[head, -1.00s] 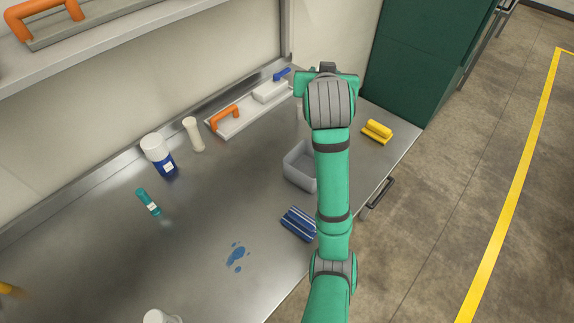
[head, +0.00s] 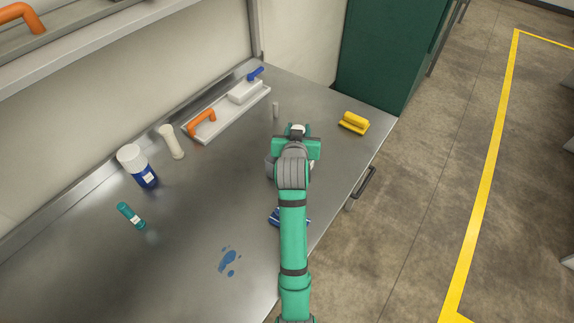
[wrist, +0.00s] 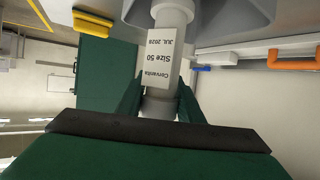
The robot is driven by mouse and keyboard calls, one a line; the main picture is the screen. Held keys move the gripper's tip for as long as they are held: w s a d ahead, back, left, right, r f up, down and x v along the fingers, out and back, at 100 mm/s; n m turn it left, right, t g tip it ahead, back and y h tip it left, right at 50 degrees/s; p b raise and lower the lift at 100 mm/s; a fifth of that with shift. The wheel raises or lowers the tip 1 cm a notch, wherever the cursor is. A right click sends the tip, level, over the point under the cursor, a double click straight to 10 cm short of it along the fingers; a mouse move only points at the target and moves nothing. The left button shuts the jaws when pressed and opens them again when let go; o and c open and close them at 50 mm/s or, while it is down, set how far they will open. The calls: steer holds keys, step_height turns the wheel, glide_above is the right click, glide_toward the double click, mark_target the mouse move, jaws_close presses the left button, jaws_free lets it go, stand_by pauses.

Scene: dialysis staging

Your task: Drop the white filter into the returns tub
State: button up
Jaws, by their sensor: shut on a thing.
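The white filter (wrist: 172,48), with a printed label reading "Size 50" and "JUL 2028", is between my gripper's fingers in the wrist view. My gripper (wrist: 160,98) is shut on it. In the head view my gripper (head: 297,131) is at the end of the arm, with a bit of white showing between its fingers. The grey tub (head: 269,166) stands on the steel bench and is mostly hidden behind my wrist. A grey tub wall (wrist: 232,14) also shows beyond the filter in the wrist view. I cannot tell how high the filter is above the tub.
A yellow brush (head: 354,123) lies to the right. A blue spill (head: 228,261) marks the bench.

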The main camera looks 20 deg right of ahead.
steer(key=shift+f, duration=2.05)
steer(key=o, duration=1.2)
steer(key=shift+c, duration=0.2)
steer(key=v, duration=1)
steer(key=shift+s+a, duration=0.25)
steer(key=shift+s, duration=0.1)
steer(key=shift+r, duration=0.1)
